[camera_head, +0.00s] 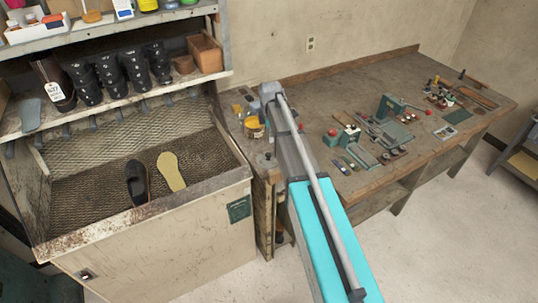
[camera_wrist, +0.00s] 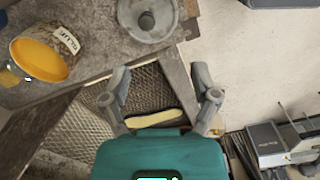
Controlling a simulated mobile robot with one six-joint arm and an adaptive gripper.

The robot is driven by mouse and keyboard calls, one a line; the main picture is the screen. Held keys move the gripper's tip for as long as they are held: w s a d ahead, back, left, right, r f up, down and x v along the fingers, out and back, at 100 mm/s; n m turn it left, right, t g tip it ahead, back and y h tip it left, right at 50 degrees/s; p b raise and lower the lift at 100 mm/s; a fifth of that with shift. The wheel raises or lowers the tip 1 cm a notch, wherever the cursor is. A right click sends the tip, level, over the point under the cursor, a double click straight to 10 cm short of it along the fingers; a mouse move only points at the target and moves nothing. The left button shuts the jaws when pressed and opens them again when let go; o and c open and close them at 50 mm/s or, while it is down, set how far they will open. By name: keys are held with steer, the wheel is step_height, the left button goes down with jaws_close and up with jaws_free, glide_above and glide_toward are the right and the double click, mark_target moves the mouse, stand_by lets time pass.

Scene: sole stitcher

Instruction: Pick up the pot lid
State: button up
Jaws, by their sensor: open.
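The pot lid (camera_wrist: 132,30), a grey round disc with a raised knob in its middle, lies on the worn bench top in the wrist view, close to the bench edge. The picture's top edge cuts it slightly. My gripper (camera_wrist: 161,75) is open and empty, its two fingers spread apart below the lid in that view, with a gap between them and it. The glue pot (camera_wrist: 68,44), with yellow inside and a "GLUE" label, is left of the lid.
A mesh-floored bin (camera_head: 92,185) left of the bench (camera_head: 310,95) holds a dark sole (camera_head: 137,183) and a pale insole (camera_head: 171,172). A shelf (camera_head: 120,98) with dark cups hangs above the bin.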

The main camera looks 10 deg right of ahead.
steer(key=shift+w+r+n, duration=0.2)
steer(key=shift+w+n, duration=0.15)
steer(key=shift+w, duration=0.2)
steer(key=shift+w+r+n, duration=0.2)
steer(key=shift+w+n, duration=0.15)
steer(key=shift+w, duration=0.2)
steer(key=shift+f, duration=0.1)
steer(key=b, duration=0.8)
glide_above(268, 153)
step_height(268, 153, down, 8)
steer(key=shift+s+d+f, duration=0.1)
steer(key=shift+d+f, duration=0.05)
steer(key=shift+f, duration=0.1)
steer(key=shift+f+b, duration=2.6)
steer(key=shift+b, duration=0.15)
steer(key=shift+c, duration=0.3)
jaws_close()
